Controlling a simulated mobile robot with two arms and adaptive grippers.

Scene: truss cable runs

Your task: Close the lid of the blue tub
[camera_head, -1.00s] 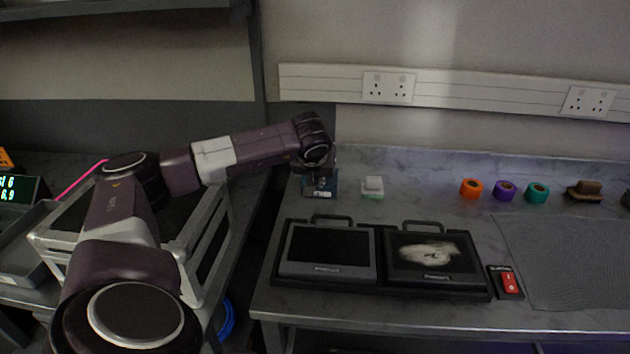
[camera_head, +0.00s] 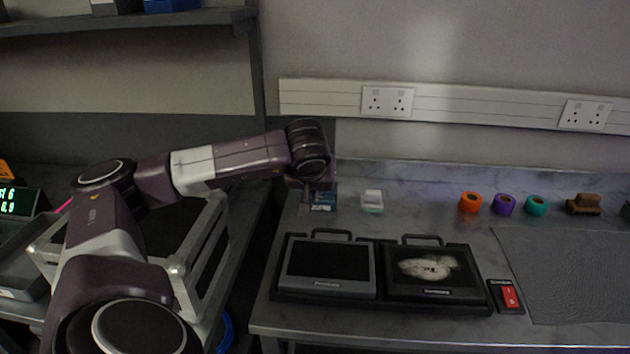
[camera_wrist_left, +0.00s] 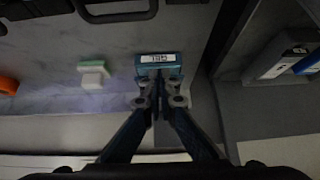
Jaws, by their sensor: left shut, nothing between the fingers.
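The small blue tub (camera_head: 325,203) with a white label stands at the back left of the bench, partly hidden by my left gripper (camera_head: 310,194). The tub also shows in the left wrist view (camera_wrist_left: 158,72), just beyond the fingertips (camera_wrist_left: 158,98). My left gripper is shut and empty, close to the tub. I cannot tell whether the fingers touch it. I cannot make out how far the lid is open. My right gripper is not in view.
A white and green block (camera_head: 372,201) stands right of the tub. A black double case (camera_head: 380,304) lies in front. Tape rolls (camera_head: 504,204), a brown brush-like thing (camera_head: 583,204) and a grey mat (camera_head: 565,270) are farther right. A shelf (camera_head: 130,20) hangs at the upper left.

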